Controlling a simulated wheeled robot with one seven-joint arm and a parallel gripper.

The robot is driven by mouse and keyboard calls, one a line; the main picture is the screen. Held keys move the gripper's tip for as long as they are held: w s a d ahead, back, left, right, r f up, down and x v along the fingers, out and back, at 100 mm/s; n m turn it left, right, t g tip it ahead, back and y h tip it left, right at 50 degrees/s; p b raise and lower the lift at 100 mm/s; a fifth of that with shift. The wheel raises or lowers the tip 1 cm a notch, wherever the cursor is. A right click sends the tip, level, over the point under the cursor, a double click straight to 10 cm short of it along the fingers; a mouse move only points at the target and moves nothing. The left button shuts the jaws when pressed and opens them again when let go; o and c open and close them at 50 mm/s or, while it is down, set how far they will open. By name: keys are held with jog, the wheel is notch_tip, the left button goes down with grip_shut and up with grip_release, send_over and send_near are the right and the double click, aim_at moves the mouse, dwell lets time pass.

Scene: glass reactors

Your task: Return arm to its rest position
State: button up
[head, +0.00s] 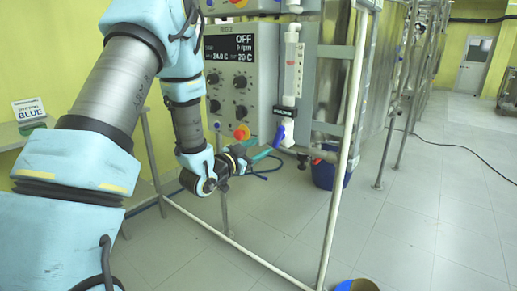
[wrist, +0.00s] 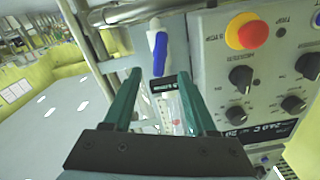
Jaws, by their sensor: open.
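My arm reaches from the left of the head view toward the reactor's control panel. My gripper (head: 262,152) is level with the panel's lower part, close to a blue valve handle (head: 280,134). In the wrist view my gripper (wrist: 161,80) has its two green fingers spread apart with nothing held. The blue handle (wrist: 160,55) shows beyond and between the fingertips, apart from them. The control panel (head: 257,82) reads OFF and 20 C. It fills the right of the wrist view (wrist: 270,85), with black knobs and a red and yellow button.
A metal frame post (head: 345,150) and a vertical flow tube (head: 292,70) stand right of my gripper. A blue bucket (head: 325,172) is on the floor behind the post. Another bucket (head: 345,286) is at the bottom edge.

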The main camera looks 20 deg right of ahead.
jog(key=a+f+n+g+y, duration=0.15)
jog(key=a+n+y, duration=0.45)
jog(key=a, duration=0.7)
jog(key=a+f+n+y, duration=0.2)
jog(key=a+n+y, duration=0.35)
jog(key=a, duration=0.75)
jog(key=s+a+r+n+g+y, duration=0.1)
jog(key=s+a+n+g+y, duration=0.3)
jog(key=s+a, duration=0.7)
jog(key=s+d+r+g+p, duration=0.1)
jog(key=s+r+p, duration=0.2)
jog(key=r+p, duration=0.9)
jog(key=shift+d+r+m+g, duration=0.2)
jog(key=shift+d+m+g, duration=0.15)
jog(key=shift+m, duration=0.1)
